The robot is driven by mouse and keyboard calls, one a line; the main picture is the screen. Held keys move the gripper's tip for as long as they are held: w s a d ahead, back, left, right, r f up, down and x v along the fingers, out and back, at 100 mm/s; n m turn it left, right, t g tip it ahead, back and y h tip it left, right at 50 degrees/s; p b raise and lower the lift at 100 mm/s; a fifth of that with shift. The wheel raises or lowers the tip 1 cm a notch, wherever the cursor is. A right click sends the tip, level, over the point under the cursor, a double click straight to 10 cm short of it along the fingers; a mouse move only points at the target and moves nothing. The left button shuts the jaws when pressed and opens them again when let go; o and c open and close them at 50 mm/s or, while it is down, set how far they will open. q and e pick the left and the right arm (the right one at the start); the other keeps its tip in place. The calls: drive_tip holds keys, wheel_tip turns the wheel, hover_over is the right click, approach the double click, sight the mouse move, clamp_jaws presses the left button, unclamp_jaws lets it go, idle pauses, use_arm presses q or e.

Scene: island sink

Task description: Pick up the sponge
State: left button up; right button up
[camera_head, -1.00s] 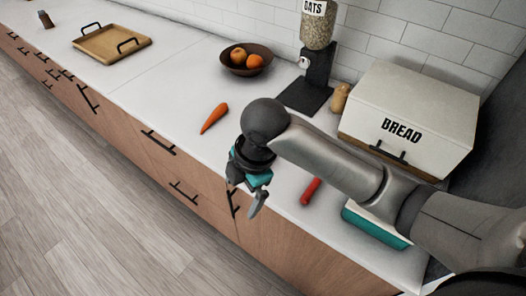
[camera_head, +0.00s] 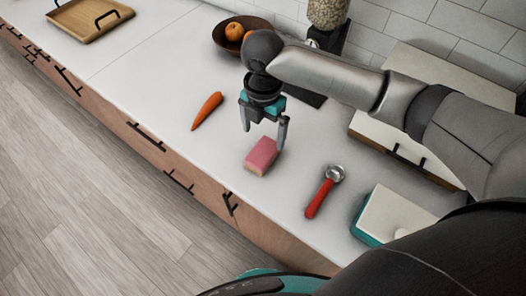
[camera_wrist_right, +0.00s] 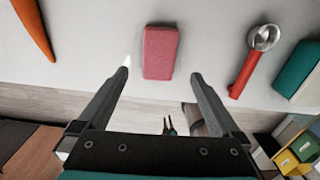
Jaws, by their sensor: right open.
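The sponge (camera_head: 262,155) is a pink block with a paler side, lying flat on the white counter near its front edge. In the right wrist view the sponge (camera_wrist_right: 160,53) lies ahead of the fingertips, between their lines and nearer the left finger. My right gripper (camera_head: 264,136) points down just above and behind the sponge in the head view. Its fingers are apart with nothing between them; it also shows open in the wrist view (camera_wrist_right: 160,75). I cannot make out my left gripper in the head view.
A carrot (camera_head: 207,110) lies left of the sponge, and a red-handled scoop (camera_head: 320,197) lies right. A teal-and-white box (camera_head: 395,215) stands farther right. Behind are a fruit bowl (camera_head: 224,38) and the bread box (camera_head: 420,75). The counter around the sponge is clear.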

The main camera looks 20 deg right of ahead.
sight(263, 151)
wheel_tip(263, 151, down, 3)
drive_tip(key=shift+f, duration=0.9)
wheel_tip(263, 151, down, 4)
drive_tip(key=shift+w+r+b, duration=0.1)
drive_tip(key=shift+r+b, duration=0.1)
drive_tip(key=shift+b, duration=0.1)
drive_tip(key=shift+f, duration=0.3)
use_arm(q)
drive_tip(key=shift+w+f, duration=0.35)
drive_tip(key=shift+w, duration=0.55)
use_arm(e)
drive_tip(key=shift+c, duration=0.2)
use_arm(q)
drive_tip(key=shift+s, duration=0.1)
use_arm(e)
drive_tip(key=c, duration=1.3)
drive_tip(key=shift+r, duration=0.1)
